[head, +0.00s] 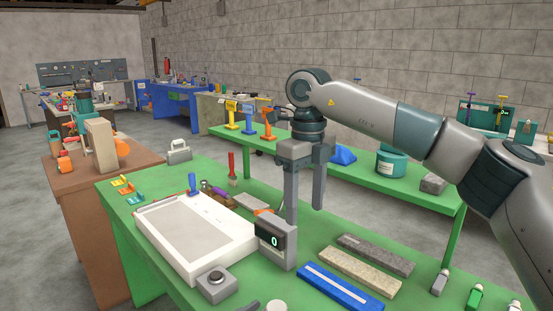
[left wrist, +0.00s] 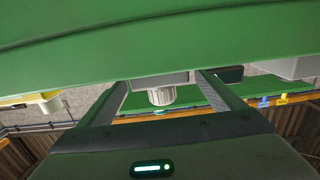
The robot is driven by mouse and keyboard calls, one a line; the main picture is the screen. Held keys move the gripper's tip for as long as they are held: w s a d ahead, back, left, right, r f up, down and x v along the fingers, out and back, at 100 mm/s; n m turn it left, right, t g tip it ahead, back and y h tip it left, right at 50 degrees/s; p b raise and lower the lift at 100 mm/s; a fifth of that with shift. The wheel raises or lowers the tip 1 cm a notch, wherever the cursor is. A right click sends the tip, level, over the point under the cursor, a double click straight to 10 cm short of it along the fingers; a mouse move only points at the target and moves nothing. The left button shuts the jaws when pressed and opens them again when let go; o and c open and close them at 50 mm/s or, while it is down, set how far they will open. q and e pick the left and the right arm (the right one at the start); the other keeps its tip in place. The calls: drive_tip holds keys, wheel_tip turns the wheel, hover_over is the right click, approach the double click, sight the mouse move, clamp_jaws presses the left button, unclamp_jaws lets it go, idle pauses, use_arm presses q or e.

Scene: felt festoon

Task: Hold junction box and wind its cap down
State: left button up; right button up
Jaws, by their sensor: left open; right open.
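A pale ribbed cap (left wrist: 162,97) shows in the left wrist view on a light grey box (left wrist: 148,80), which I take for the junction box. Both appear upside down there, against the green table. My left gripper (left wrist: 161,83) is open, with one finger to each side of the box and cap in the picture; I cannot tell whether they touch. In the head view a pale round top (head: 276,306) is cut off at the bottom edge and may be this cap. My right gripper (head: 305,213) is open and empty, pointing down over the green table.
A display box (head: 276,243) reading 0 stands near the right gripper, beside a white tray (head: 190,238). Blue, tan and dark bars (head: 341,286) lie to the right. A second green bench (head: 420,206) stands behind.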

use_arm(q)
drive_tip(key=v, duration=0.9)
drive_tip(key=shift+s, duration=0.1)
